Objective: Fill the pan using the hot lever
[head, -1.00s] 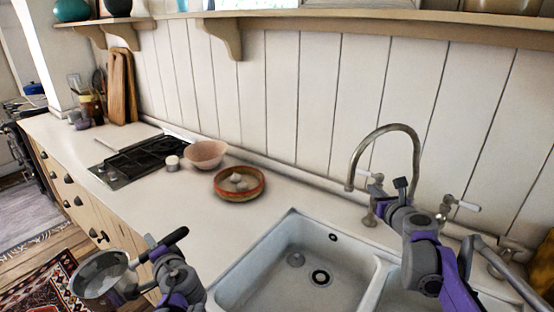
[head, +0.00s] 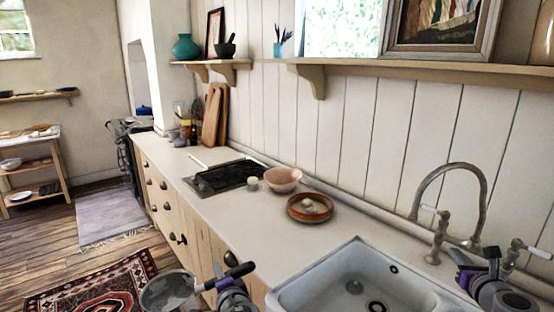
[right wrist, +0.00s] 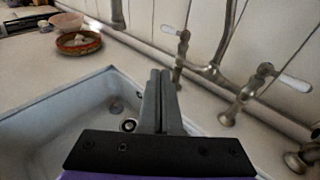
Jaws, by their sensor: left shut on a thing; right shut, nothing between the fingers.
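The grey metal pan (head: 166,292) hangs at the lower left in the head view, in front of the counter and left of the sink. My left gripper (head: 232,277) is shut on its dark handle. The curved metal tap (head: 484,190) stands behind the sink, with a white-handled lever (head: 433,210) on its left and another (head: 538,252) on its right. Both levers also show in the right wrist view, left (right wrist: 169,30) and right (right wrist: 294,82). No hot mark is legible. My right gripper (right wrist: 161,76) is shut and empty in front of the tap, apart from both levers.
The white sink (head: 300,296) is below the tap. A red-rimmed dish (head: 300,214), a pink bowl (head: 284,178), a small white pot (head: 252,184) and a black hob (head: 222,177) are on the counter to the left. A patterned rug (head: 95,293) covers the floor.

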